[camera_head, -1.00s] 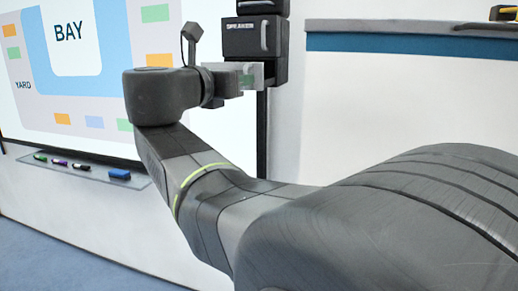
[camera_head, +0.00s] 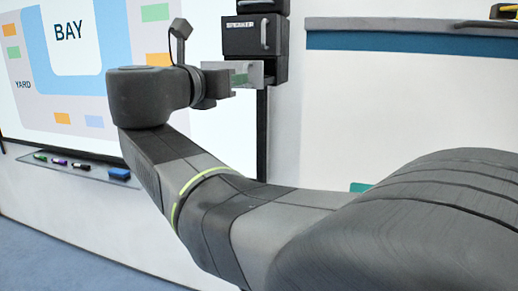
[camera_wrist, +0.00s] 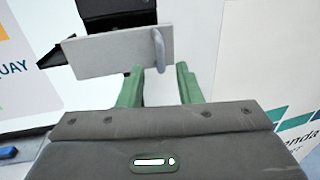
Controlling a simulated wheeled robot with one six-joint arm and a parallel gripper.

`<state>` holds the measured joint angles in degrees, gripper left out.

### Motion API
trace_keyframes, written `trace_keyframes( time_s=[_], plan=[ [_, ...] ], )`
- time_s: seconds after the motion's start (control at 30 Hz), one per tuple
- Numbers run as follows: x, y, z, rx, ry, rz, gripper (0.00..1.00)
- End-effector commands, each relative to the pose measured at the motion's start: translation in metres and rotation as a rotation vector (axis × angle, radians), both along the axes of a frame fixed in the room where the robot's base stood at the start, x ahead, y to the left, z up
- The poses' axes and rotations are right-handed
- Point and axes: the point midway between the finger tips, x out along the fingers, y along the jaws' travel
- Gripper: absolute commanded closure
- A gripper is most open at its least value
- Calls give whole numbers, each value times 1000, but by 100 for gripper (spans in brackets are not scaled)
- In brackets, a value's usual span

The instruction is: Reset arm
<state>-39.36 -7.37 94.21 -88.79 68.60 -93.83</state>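My gripper (camera_wrist: 160,70) is open in the wrist view, its two green fingers apart with nothing between them. A pulled-out drawer (camera_wrist: 110,52) with a light grey front and an upright handle (camera_wrist: 159,50) lies just beyond the fingertips. The handle appears free of the fingers. In the head view my arm reaches left and up to the dark drawer unit, and the drawer (camera_head: 247,76) sticks out at its lower box. My fingers there are mostly hidden by the wrist.
A dark box labelled "SPEAKER" (camera_head: 254,37) stands above the open drawer. Left is a whiteboard (camera_head: 60,90) with a ledge (camera_head: 85,172) holding markers and a blue eraser (camera_head: 119,173). A grey shelf with a blue edge (camera_head: 410,42) is at the upper right. Blue floor shows lower left.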

Motion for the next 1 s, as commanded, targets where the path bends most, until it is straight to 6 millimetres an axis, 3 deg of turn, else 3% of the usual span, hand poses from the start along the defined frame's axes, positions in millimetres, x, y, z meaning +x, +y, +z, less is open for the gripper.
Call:
trace_keyframes(
  time_s=[1.0],
  plan=[
    [-89,50,-1,1,0,4,68]
  ],
)
